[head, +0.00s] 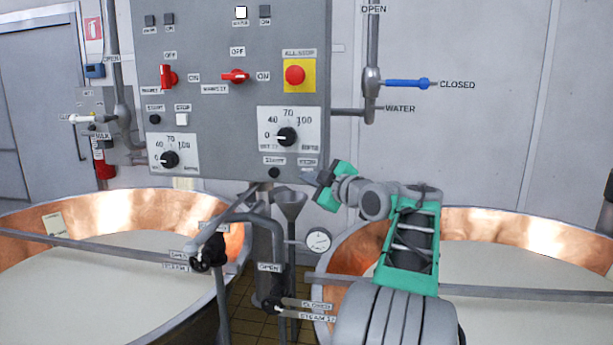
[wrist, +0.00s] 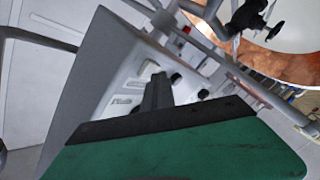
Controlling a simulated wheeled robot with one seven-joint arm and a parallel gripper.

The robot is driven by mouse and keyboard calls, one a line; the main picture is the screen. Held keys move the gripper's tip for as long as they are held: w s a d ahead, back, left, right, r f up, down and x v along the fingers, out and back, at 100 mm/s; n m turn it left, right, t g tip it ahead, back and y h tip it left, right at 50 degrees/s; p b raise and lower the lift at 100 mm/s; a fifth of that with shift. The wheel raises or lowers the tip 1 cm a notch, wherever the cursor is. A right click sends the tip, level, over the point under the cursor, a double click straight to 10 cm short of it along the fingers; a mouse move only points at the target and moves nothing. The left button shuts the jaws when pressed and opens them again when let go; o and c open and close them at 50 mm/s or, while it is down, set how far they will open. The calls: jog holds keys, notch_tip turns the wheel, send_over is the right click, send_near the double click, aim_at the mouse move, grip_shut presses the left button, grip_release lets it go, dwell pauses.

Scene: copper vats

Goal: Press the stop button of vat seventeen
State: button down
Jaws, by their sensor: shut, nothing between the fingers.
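The grey control panel (head: 215,90) has two columns of controls. In the right column, a dial on a white plate (head: 290,128) sits above a black start button (head: 274,172). A label that seems to read STOP is right of the start label; the button below it is hidden behind my gripper (head: 315,179). My gripper is shut and empty at the panel's lower right corner, its tip close to the panel; I cannot tell whether it touches. In the wrist view, its dark fingers (wrist: 158,90) overlap the panel face. The left column has a white stop button (head: 181,119).
A red all-stop button (head: 295,75) on yellow is above the right dial. A blue water handle (head: 405,84) is to the right. Two copper vats (head: 178,207) (head: 500,225) of white liquid flank the pipes and black valves below the panel.

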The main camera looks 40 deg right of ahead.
jog(key=shift+f, duration=0.1)
jog(key=shift+s+a+b, duration=0.55)
jog(key=shift+a+b, duration=0.15)
jog(key=shift+b, duration=0.35)
jog(key=shift+a, duration=0.1)
jog(key=s+a+b, duration=0.1)
jog(key=a+b, duration=0.1)
jog(key=s+a+b, duration=0.1)
jog(key=s+b, duration=0.1)
jog(key=shift+a, duration=0.4)
